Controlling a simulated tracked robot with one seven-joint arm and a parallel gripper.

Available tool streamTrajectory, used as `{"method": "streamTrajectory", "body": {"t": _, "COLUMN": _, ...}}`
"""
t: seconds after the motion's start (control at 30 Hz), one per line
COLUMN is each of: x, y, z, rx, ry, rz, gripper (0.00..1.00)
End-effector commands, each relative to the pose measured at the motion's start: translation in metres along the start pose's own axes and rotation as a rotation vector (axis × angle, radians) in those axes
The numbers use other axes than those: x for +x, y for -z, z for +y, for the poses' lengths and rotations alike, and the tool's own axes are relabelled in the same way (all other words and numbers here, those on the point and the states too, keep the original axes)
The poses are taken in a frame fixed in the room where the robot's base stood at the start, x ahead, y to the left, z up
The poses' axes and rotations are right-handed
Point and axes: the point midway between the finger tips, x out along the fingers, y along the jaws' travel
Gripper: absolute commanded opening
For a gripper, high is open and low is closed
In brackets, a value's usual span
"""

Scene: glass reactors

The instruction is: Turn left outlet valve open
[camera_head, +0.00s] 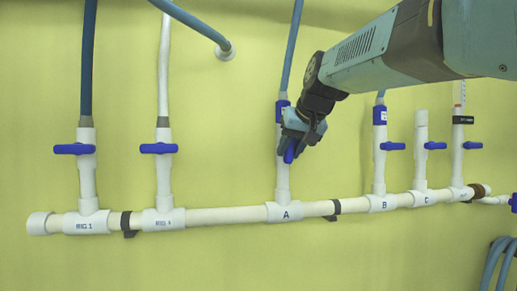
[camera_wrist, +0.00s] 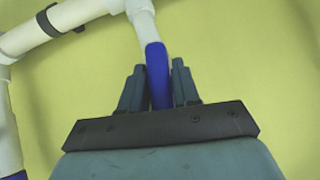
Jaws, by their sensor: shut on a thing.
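A white pipe manifold on the yellow wall carries several upright branches with blue valve handles. My gripper (camera_head: 295,134) is at the branch marked A (camera_head: 286,211), shut on its blue valve handle (camera_head: 289,153). In the wrist view the blue handle (camera_wrist: 156,62) stands between the two fingers of my gripper (camera_wrist: 160,82). In the head view the handle's visible end points down and slightly left, and my gripper hides the rest of it and part of the valve body.
Left of it, two branches have level blue handles (camera_head: 75,149) (camera_head: 159,148). To the right, branches B (camera_head: 384,203), C (camera_head: 426,197) and one more also have level blue handles. Hoses rise from several branches, and a blue hose coil (camera_head: 492,265) hangs at lower right.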

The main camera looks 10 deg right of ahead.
Motion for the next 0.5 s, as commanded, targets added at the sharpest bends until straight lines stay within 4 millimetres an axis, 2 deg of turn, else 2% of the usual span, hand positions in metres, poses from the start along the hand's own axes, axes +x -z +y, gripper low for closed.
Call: {"method": "streamTrajectory", "body": {"t": 0.5, "x": 0.0039, "y": -0.0030, "z": 0.0000, "rx": -0.073, "ry": -0.073, "rz": -0.011, "gripper": 0.01}}
